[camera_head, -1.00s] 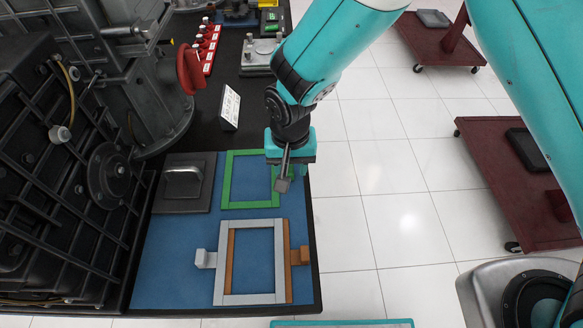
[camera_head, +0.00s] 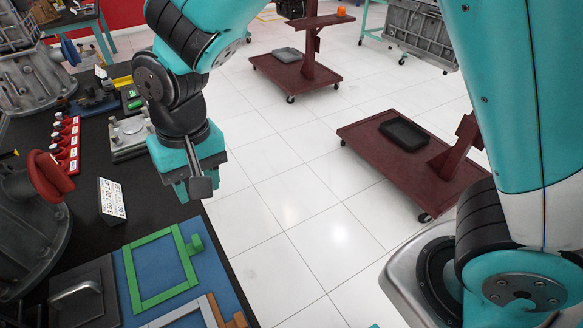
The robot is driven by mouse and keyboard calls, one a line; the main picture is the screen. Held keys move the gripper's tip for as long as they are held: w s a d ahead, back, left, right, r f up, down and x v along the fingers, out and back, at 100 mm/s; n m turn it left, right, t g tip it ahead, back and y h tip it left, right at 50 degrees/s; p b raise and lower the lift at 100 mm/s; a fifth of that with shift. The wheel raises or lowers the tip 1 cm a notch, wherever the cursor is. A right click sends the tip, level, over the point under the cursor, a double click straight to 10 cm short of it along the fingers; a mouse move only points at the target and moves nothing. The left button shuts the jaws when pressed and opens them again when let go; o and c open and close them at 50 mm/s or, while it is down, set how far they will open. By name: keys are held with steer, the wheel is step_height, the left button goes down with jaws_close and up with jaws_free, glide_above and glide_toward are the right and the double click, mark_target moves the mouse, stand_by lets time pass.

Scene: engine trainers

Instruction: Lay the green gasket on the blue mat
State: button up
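The green gasket (camera_head: 136,285) is a rectangular frame with a green tab on its right side. It lies flat on the blue mat (camera_head: 160,272), which shows inside and around it. My gripper (camera_head: 193,188) is above and beyond the gasket, over the dark bench's right edge, and apart from the gasket. A grey block hangs in front of its teal fingers, so their gap is unclear. Nothing is seen held in it.
A grey frame with brown sides (camera_head: 207,308) is partly cut off at the bottom. A dark plate with a handle (camera_head: 85,297) lies left of the gasket. A white sign (camera_head: 112,198) and red-knobbed parts (camera_head: 64,145) stand farther back. Open tiled floor and maroon carts (camera_head: 400,150) are at right.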

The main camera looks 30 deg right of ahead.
steer(key=s+d+r+n+y, duration=0.3)
steer(key=s+d+r+n, duration=0.2)
steer(key=s+d+r, duration=0.5)
steer(key=s+d, duration=0.1)
steer(key=s, duration=0.3)
steer(key=shift+s+d, duration=0.15)
steer(key=shift+d, duration=0.1)
steer(key=shift+r+p, duration=0.95)
